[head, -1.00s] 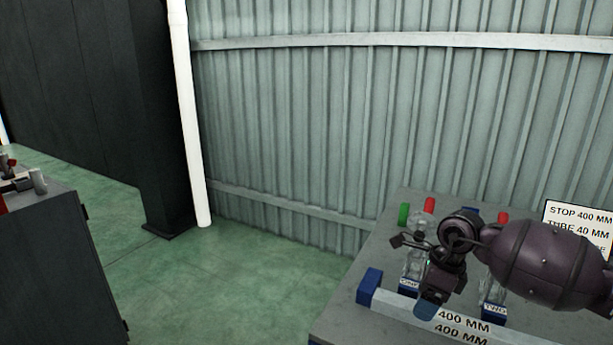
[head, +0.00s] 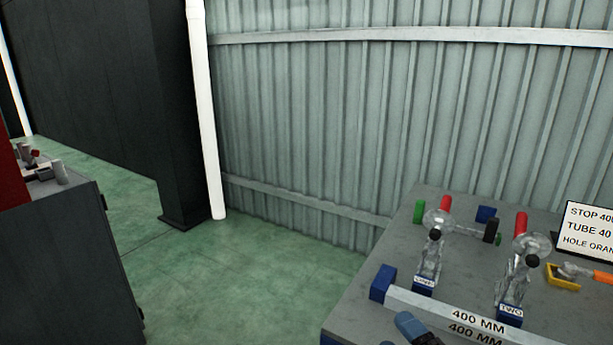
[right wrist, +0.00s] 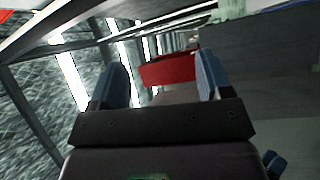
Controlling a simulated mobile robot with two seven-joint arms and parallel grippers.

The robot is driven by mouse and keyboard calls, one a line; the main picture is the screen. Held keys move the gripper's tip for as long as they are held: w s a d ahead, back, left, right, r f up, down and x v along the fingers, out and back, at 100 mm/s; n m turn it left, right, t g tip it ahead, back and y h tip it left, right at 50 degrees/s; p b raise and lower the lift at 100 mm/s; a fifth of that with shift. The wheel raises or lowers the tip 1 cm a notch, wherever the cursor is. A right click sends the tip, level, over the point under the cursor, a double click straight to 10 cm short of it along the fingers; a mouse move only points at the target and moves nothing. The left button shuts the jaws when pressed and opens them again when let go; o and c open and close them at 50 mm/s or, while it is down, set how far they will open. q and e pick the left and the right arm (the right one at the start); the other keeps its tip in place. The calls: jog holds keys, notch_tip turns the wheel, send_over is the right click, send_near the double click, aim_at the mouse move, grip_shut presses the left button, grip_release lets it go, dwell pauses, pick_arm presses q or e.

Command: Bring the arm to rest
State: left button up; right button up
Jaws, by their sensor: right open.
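My right gripper is open in the right wrist view (right wrist: 160,72), with its two blue fingers apart and nothing held between them. In the head view a blue fingertip, apparently of that gripper (head: 412,326), shows at the bottom edge, in front of the 400 MM bar; the rest of that arm is out of the picture. My left gripper is in neither view.
On the grey bench (head: 365,325) stand two clear clamps, labelled ONE (head: 430,262) and TWO (head: 513,280). The long 400 MM bar (head: 420,303) has a blue end block (head: 382,283). A sign (head: 588,230) and yellow tray (head: 560,279) are right. Green floor (head: 270,275) is clear.

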jog(key=s+d+f+m+g+h, duration=0.5)
jog(key=s+d+f+m+h, duration=0.55)
jog(key=m, duration=0.35)
jog(key=s+d+f+m+g, duration=0.1)
jog(key=s+f+m+g, duration=0.1)
jog(key=s+g, duration=0.35)
jog(key=s+f+m+g, duration=0.1)
jog(key=s+m+g, duration=0.15)
jog(key=s, duration=0.65)
jog(key=s+d+f+m+g, duration=0.1)
jog(key=s+f+m+g, duration=0.15)
jog(key=s, duration=0.55)
jog(key=w+f+n+t+y+p, duration=0.1)
jog(key=w+f+t+p, duration=0.1)
jog(key=w+t, duration=0.7)
jog(key=shift+w+a+f+y+p, duration=0.35)
jog(key=shift+w+p, duration=0.5)
jog(key=shift+w, duration=0.1)
